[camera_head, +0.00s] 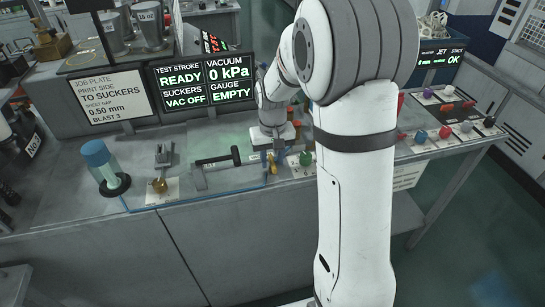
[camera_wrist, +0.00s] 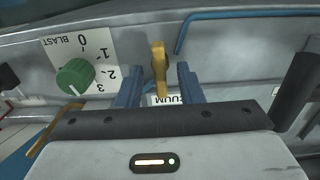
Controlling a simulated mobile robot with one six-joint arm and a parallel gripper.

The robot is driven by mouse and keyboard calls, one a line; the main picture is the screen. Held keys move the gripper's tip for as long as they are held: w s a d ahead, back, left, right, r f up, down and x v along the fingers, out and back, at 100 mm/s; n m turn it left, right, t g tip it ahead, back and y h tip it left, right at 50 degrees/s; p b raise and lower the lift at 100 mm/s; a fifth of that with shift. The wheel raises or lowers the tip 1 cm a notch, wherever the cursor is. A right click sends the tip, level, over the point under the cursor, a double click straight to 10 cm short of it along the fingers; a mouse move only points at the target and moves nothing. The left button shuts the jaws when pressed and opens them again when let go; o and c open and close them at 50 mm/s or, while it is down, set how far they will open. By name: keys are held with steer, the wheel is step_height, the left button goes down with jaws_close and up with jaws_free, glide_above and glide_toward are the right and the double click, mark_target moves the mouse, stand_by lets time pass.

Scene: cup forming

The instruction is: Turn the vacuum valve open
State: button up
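The vacuum valve's yellow handle (camera_wrist: 158,62) shows in the wrist view, pointing away from me. It also shows as a small yellow piece at the bench's front in the head view (camera_head: 273,166). A white label (camera_wrist: 163,100), partly covered and ending in "UUM", lies by it. My gripper (camera_wrist: 159,78) is open, with one blue finger on each side of the handle and gaps to both. The handle's base is partly hidden by my gripper. The display (camera_head: 204,82) reads 0 kPa, VAC OFF and GAUGE EMPTY.
A green blast knob (camera_wrist: 75,77) on a numbered plate sits left of the valve in the wrist view. A black-handled lever (camera_head: 218,160), a brass knob (camera_head: 160,185) and a blue-capped cylinder (camera_head: 103,163) stand to the left on the bench. Coloured knobs (camera_head: 445,132) are at right.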

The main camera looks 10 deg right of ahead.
jaws_close()
steer(key=shift+m, duration=0.3)
steer(key=m+b, duration=0.1)
steer(key=m, duration=0.1)
steer(key=shift+m, duration=0.4)
steer(key=m+b, duration=0.1)
steer(key=m, duration=0.4)
steer(key=shift+m+b, duration=0.3)
steer(key=m, duration=0.4)
steer(key=shift+b, duration=0.4)
steer(key=shift+r+m+b, duration=0.1)
steer(key=shift+m+b, duration=0.2)
steer(key=shift+m, duration=2.1)
